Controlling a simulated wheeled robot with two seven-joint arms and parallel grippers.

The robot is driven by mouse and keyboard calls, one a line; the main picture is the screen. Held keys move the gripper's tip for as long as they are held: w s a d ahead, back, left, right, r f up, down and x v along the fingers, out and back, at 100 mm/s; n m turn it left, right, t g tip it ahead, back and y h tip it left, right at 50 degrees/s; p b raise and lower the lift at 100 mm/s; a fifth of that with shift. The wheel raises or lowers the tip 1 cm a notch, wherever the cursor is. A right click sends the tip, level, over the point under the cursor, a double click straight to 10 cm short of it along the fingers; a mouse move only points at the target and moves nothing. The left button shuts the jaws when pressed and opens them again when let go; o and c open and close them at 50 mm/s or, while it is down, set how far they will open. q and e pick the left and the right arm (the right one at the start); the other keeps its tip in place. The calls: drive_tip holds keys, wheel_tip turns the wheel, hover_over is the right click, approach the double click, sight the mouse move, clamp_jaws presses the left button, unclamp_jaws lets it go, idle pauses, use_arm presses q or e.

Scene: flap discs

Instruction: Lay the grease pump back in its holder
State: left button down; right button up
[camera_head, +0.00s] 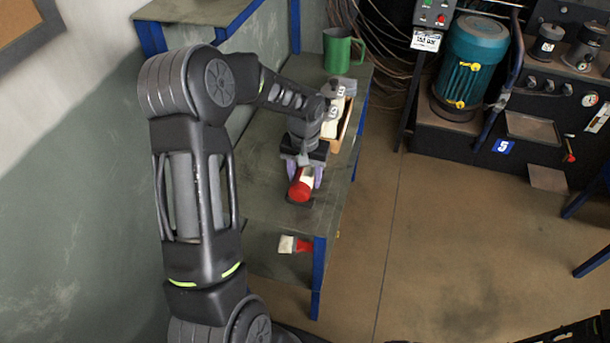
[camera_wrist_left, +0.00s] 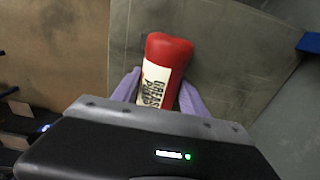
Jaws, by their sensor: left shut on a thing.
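The grease pump (camera_head: 300,189) is a red cylinder with a white label. In the left wrist view the grease pump (camera_wrist_left: 167,52) shows its red end and lettered label, tilted slightly. My left gripper (camera_head: 302,172) has its purple fingers on either side of the pump, over the near part of the grey-green bench. In the left wrist view my left gripper (camera_wrist_left: 157,95) is shut on it, with the red end sticking out beyond the fingers. A dark patch lies below the red end; I cannot tell whether it is a holder or shadow. My right gripper is not in view.
A wooden box (camera_head: 345,125) with white-labelled items stands behind my gripper on the bench (camera_head: 262,200). A green mug (camera_head: 340,50) is at the far end. A red and white object (camera_head: 297,244) lies on the lower shelf. Open floor (camera_head: 450,240) lies right.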

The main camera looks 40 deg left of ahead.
use_arm(q)
drive_tip(key=shift+f+b, duration=0.5)
drive_tip(key=shift+f, duration=0.05)
drive_tip(key=c, duration=0.5)
unclamp_jaws()
wheel_tip(320, 180, up, 8)
drive_tip(key=shift+f+b, duration=0.1)
drive_tip(key=shift+b, duration=0.2)
drive_tip(key=shift+s, duration=0.1)
idle(0.4)
